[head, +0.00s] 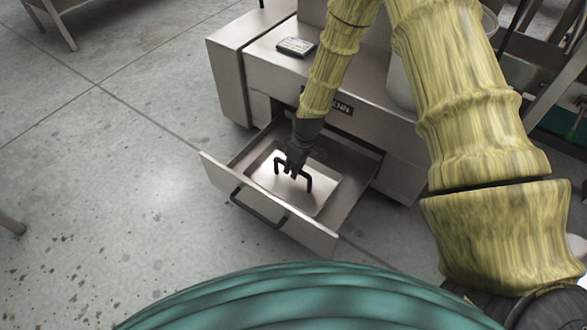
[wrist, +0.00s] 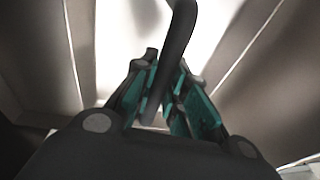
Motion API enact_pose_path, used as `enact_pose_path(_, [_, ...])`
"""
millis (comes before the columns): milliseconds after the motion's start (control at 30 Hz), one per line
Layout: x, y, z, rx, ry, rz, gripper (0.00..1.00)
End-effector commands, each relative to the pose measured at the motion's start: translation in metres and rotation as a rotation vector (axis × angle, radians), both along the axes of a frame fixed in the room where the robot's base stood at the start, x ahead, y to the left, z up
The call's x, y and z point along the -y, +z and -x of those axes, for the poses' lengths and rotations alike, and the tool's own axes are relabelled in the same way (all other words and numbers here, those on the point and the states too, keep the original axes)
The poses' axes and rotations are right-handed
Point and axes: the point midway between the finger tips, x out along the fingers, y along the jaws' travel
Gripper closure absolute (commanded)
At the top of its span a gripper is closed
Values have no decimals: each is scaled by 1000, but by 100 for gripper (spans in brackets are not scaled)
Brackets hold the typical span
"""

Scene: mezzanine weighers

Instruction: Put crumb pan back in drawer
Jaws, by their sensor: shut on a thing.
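The crumb pan (head: 318,200) is a shallow light metal pan with a black bar handle (head: 308,181). It sits inside the open drawer (head: 353,165) of the metal machine, within the drawer's walls. I cannot tell whether its base rests fully on the drawer floor. My gripper (head: 292,170) reaches down into the drawer and is shut on the pan's handle. In the wrist view the dark handle (wrist: 176,45) runs between my gripper's fingers (wrist: 161,103), with the bright pan floor (wrist: 130,35) behind it. My gripper hides part of the pan.
The drawer's front panel (head: 305,233) has a dark pull handle (head: 258,209) and stands out over the concrete floor. The machine body (head: 365,95) rises behind, with a small keypad (head: 296,47) on top. Open floor lies to the left (head: 120,180).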

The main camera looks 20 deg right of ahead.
Motion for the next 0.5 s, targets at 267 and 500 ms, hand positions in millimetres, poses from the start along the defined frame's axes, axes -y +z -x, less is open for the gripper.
enact_pose_path(267, [0, -2, 0, 0, 0, 0, 64])
enact_pose_path(500, [0, -2, 0, 0, 0, 0, 64])
